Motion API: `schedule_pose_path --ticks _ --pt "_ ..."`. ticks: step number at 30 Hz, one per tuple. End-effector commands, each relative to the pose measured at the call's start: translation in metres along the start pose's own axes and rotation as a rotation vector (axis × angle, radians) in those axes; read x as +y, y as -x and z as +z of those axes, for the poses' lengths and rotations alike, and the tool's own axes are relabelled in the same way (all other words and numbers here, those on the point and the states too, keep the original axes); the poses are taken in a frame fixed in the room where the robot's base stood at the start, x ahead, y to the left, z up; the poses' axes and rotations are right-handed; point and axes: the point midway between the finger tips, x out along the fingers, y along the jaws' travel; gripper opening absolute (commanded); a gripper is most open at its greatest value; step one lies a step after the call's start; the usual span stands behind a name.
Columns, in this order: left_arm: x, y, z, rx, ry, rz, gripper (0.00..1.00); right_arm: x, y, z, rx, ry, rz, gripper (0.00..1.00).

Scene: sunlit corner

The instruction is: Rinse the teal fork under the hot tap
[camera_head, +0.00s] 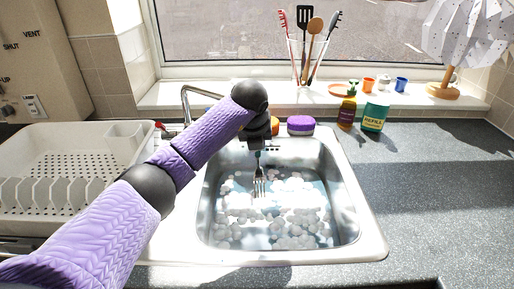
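The fork (259,182) hangs tines down over the sink (352,205), with a short teal part of its handle showing below my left gripper. My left gripper (258,149) comes in from the left and appears shut on the fork's handle; its fingers are small and dark. The silver tap (185,103) stands behind the sink, its spout partly hidden behind my arm. A small red part (160,126) shows left of the tap; I cannot tell if it is the hot handle. I see no running water. My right gripper is not in view.
White suds float in the basin. A white dish rack (60,160) stands left. A utensil jar (305,65) is on the sill. The right counter (440,190) is clear.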

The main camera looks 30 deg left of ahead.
Motion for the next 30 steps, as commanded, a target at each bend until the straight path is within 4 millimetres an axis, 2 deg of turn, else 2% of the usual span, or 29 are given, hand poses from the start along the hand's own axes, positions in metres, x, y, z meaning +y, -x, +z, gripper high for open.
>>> schedule_pose_path --ticks 11,22,30 --pt "-0.011 0.0 -0.002 -0.001 0.0 0.0 0.0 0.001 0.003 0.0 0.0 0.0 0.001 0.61" --pt "0.0 0.001 0.0 -0.001 0.001 0.0 0.0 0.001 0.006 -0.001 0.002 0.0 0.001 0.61" --pt "0.002 0.004 -0.002 -0.001 -0.002 0.0 0.0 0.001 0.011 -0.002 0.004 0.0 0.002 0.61"
